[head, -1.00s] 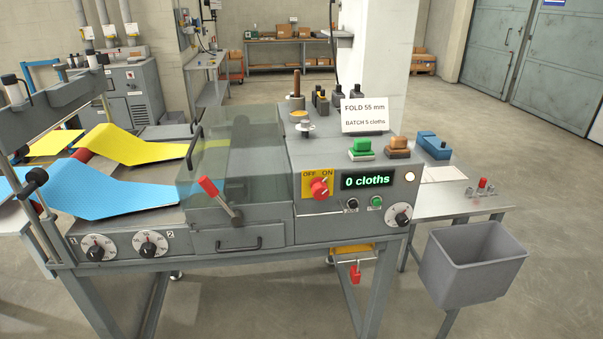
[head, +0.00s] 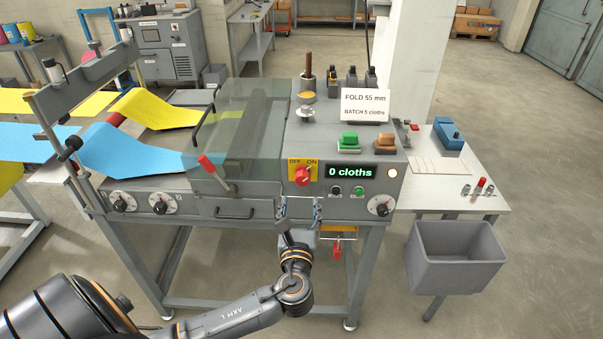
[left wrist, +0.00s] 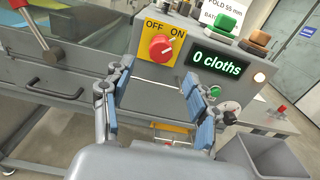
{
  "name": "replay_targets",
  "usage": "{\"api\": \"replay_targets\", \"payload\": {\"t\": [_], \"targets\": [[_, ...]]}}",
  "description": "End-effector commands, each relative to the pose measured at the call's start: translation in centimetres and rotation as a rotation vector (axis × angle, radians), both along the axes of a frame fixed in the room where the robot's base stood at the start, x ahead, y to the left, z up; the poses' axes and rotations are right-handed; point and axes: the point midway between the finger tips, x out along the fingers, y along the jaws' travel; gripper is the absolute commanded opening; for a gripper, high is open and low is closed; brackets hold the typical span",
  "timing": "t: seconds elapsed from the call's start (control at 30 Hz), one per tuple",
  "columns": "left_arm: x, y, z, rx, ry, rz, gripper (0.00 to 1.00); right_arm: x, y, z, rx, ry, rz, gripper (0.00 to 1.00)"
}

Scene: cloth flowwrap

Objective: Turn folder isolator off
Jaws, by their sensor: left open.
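The folder isolator is a red rotary knob (head: 302,175) on a yellow plate (head: 293,163) marked OFF at left and ON at right, on the machine's front panel. In the left wrist view the knob (left wrist: 161,48) shows larger, its pale mark turned up and right toward ON. My left gripper (head: 299,213) is open and empty, in front of the machine and below the isolator, apart from it. In the left wrist view its two blue-padded fingers (left wrist: 160,106) stand wide apart below the plate. My right gripper is not seen.
A green display reading 0 cloths (head: 350,172) is right of the isolator. A lever with a red grip (head: 207,164) is to its left, by the clear cover. Below hangs a red padlock (head: 337,249). A grey bin (head: 455,258) stands at right.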

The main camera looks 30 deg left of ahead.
Motion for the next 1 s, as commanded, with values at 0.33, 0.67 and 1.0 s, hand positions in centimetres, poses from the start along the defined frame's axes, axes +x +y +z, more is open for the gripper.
{"api": "replay_targets", "payload": {"t": [0.33,0.67,1.0], "targets": [[6.4,4.0,0.3,0.000,-0.001,0.003,0.59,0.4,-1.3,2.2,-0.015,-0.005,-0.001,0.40],[9.3,5.7,0.0,-0.004,0.000,0.001,0.59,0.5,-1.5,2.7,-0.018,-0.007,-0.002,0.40],[9.5,5.8,0.0,-0.004,0.000,0.000,0.51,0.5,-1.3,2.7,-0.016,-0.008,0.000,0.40]]}}
